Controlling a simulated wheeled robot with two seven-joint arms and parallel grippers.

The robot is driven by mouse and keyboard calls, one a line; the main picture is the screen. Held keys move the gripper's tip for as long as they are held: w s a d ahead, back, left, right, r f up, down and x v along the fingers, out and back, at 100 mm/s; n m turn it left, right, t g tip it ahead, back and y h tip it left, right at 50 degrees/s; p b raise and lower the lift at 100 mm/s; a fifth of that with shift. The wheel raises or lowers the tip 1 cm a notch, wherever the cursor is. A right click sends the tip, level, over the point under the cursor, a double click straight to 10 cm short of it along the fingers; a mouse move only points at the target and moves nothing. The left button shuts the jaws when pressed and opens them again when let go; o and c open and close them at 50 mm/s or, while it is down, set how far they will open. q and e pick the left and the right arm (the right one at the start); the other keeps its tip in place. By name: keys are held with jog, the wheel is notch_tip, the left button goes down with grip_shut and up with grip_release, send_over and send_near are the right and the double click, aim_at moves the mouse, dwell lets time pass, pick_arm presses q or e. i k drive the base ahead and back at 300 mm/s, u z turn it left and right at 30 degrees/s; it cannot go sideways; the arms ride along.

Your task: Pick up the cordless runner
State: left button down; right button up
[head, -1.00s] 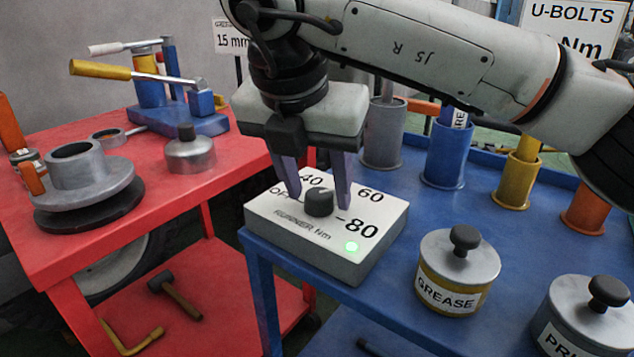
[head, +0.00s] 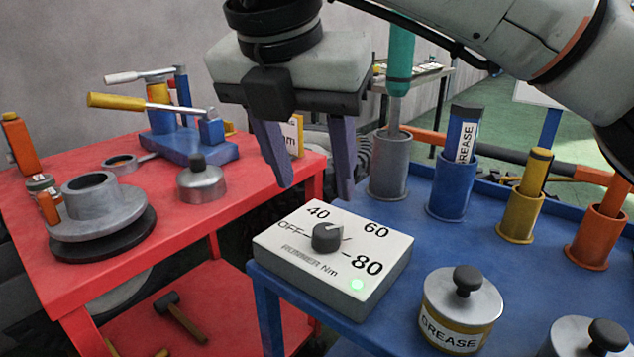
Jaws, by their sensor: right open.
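My right gripper (head: 318,190) is open and empty, pointing down above and behind a white dial box. The box (head: 300,268) sits on the blue table's near left corner. It is marked RUNNER Nm, with OFF, 40, 60 and 80 around a dark knob (head: 327,237) and a lit green lamp (head: 357,285). The fingers are apart from the knob. I cannot pick out a cordless runner for sure. A tool with a teal handle (head: 400,60) stands in a grey holder (head: 389,165), partly hidden by my right arm. My left gripper is not in view.
The blue table (head: 400,258) holds a blue GREASE tube (head: 460,135), yellow (head: 521,218) and orange (head: 595,240) holders and lidded pots, one labelled GREASE (head: 460,310). The red table (head: 190,225) on the left holds a hub, a pump and a small pot. A gap separates the tables.

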aim_at(402, 45)
jog(key=k, duration=1)
